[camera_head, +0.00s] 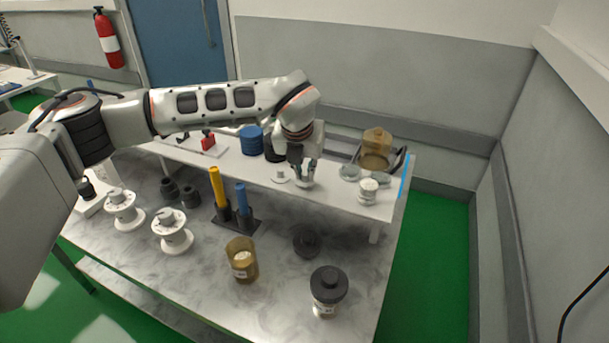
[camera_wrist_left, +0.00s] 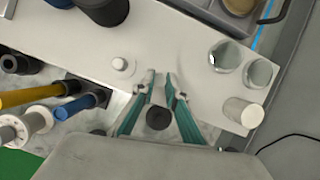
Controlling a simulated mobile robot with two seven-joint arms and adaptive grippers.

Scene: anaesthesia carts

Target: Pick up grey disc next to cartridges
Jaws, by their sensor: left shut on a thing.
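My left gripper (camera_head: 304,178) reaches over the raised white shelf from the left. In the left wrist view its green fingers (camera_wrist_left: 157,86) point at the shelf, with a narrow gap between their grey tips. It is shut on a pale grey thing (camera_head: 303,183), which shows under the fingers in the head view; its outline blends with the shelf, so I cannot tell its full shape. A small pale disc with a knob (camera_head: 281,175) lies just left of the gripper, apart from it; it also shows in the left wrist view (camera_wrist_left: 122,66). My right gripper is out of view.
Two glassy round dishes (camera_wrist_left: 225,56) and a white-topped jar (camera_head: 368,190) stand to the right on the shelf. Yellow (camera_head: 217,188) and blue (camera_head: 242,197) cylinders stand in a dark holder. A brown jar (camera_head: 242,262) and black-lidded jar (camera_head: 327,295) stand on the lower tabletop.

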